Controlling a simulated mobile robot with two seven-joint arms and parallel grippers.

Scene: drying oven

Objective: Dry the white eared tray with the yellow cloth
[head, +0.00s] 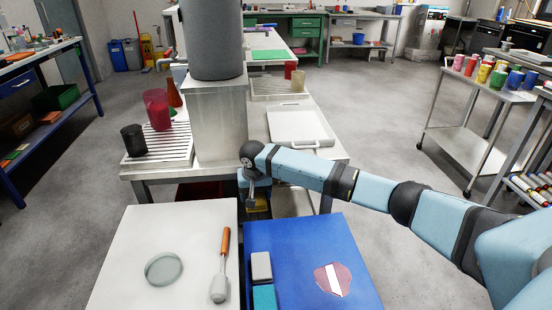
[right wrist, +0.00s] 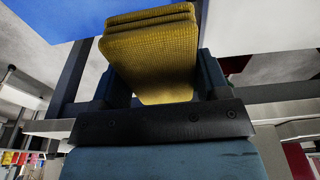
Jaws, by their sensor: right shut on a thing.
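The white eared tray (head: 290,128) lies on the metal table behind the two front worktops, to the right of the grey column. A handle-like ear shows at its near edge. The yellow cloth (right wrist: 150,55) is a folded pad between the fingers of my right gripper (right wrist: 157,85), which is shut on it. In the head view, my right gripper (head: 255,197) is low in the gap between the front worktops and the metal table, apart from the tray. Only a little of the cloth (head: 259,205) shows there. My left gripper is not in view.
A blue mat (head: 345,285) holds a pinkish piece, a grey block and a teal block. The white worktop (head: 125,240) holds a glass dish (head: 163,268) and an orange-handled tool (head: 222,270). Beakers stand on a slatted rack left of the column. A cart (head: 470,135) with colored cups stands right.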

